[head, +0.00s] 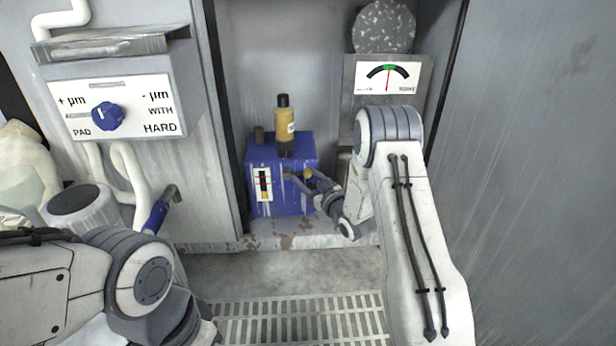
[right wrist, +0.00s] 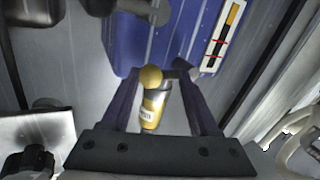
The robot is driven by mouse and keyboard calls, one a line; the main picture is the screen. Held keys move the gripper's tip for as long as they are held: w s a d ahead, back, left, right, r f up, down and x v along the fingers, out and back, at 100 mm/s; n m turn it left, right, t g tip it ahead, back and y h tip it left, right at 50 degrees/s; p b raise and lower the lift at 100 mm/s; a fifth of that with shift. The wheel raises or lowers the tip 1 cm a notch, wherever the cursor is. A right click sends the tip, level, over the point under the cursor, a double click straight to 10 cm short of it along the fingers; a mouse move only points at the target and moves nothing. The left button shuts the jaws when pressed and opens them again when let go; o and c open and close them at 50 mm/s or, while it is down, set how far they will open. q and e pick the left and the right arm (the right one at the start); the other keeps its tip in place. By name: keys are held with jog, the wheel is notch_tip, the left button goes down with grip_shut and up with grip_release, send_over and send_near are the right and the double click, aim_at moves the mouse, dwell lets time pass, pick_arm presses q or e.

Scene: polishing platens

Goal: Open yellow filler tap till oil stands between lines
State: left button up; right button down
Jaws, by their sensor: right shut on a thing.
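A blue oil box (head: 290,203) stands in the recess, with a bottle of yellow oil (head: 285,127) upright on top. A white sight gauge (head: 263,184) is on its front; in the right wrist view the gauge (right wrist: 221,40) shows a short yellow column at one end and red lines. The column seems to stop short of both lines. My right gripper (head: 303,178) is at the box front, its jaws shut on the yellow tap (right wrist: 151,76). The tap (head: 308,175) is partly hidden by the gripper. My left gripper is out of view; only its arm shows.
A dial gauge (head: 388,77) is at the recess's upper right. A panel with a blue knob (head: 108,116) is at left, with white pipes and a blue-handled lever (head: 157,214) below. A floor grating (head: 300,320) lies in front. Cabinet walls flank the recess closely.

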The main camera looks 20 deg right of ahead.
jog(key=shift+w+a+r+n+g+h+p, duration=0.15)
jog(key=shift+r+n+g+p, duration=0.4)
jog(key=shift+p, duration=0.6)
jog(key=shift+w+a+r+n+g+h+p, duration=0.1)
jog(key=shift+a+r+n+g+h+p, duration=0.3)
jog(key=shift+n+p, duration=0.6)
jog(key=shift+w+r+n+g+h+p, duration=0.1)
jog(key=shift+r+n+g+p, duration=0.15)
jog(key=shift+r+n+p, duration=0.7)
jog(key=shift+f+p, duration=0.3)
jog(key=shift+p, duration=0.05)
jog(key=shift+c, duration=0.6)
grip_release()
jog(key=shift+f, duration=0.1)
jog(key=shift+s, duration=0.1)
